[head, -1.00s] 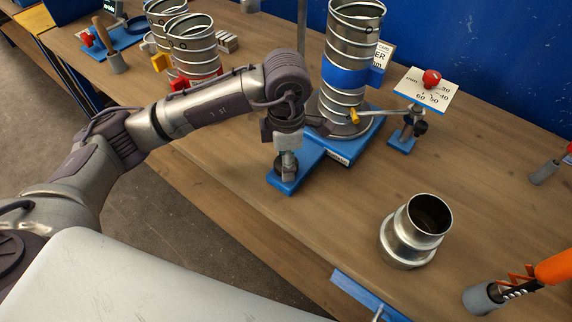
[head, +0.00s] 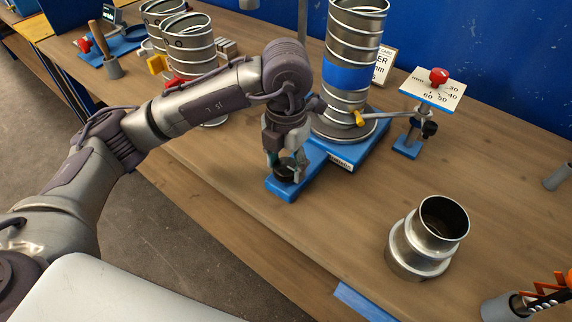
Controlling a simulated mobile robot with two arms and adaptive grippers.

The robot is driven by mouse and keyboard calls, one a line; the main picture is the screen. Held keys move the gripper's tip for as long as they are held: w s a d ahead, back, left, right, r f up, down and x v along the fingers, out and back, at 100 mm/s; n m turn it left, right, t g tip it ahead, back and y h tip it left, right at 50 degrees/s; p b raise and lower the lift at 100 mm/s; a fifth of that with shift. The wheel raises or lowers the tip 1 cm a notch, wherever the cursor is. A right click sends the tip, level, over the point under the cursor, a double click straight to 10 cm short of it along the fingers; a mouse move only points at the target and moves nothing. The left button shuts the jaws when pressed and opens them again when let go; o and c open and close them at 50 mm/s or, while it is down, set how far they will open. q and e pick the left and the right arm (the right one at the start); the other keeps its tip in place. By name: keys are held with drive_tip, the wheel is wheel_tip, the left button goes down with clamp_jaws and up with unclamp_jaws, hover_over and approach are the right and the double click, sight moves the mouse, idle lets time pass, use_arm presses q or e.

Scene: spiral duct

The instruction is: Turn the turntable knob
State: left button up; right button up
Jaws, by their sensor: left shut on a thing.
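The turntable is a blue base (head: 363,150) with a round grey disc (head: 325,128). A tall metal spiral duct (head: 350,35) with a blue band stands upright on the disc. A blue arm of the base reaches toward the front left and carries a dark round knob (head: 284,174). My left gripper (head: 287,170) points down at this arm, shut on the knob. Its fingers hide part of the knob. My right gripper is not in view.
A scale plate with a red knob (head: 438,76) stands right of the duct, with a pointer arm reaching toward it. A metal reducer fitting (head: 425,240) stands at the front right. More spiral ducts (head: 190,45) stand at the back left. Bare wood lies between turntable and fitting.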

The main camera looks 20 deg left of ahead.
sight(286, 166)
use_arm(q)
drive_tip(key=shift+r+n, duration=0.1)
drive_tip(key=shift+n, duration=0.3)
drive_tip(key=o, duration=1.2)
drive_tip(key=shift+c, duration=0.2)
wheel_tip(286, 166, up, 12)
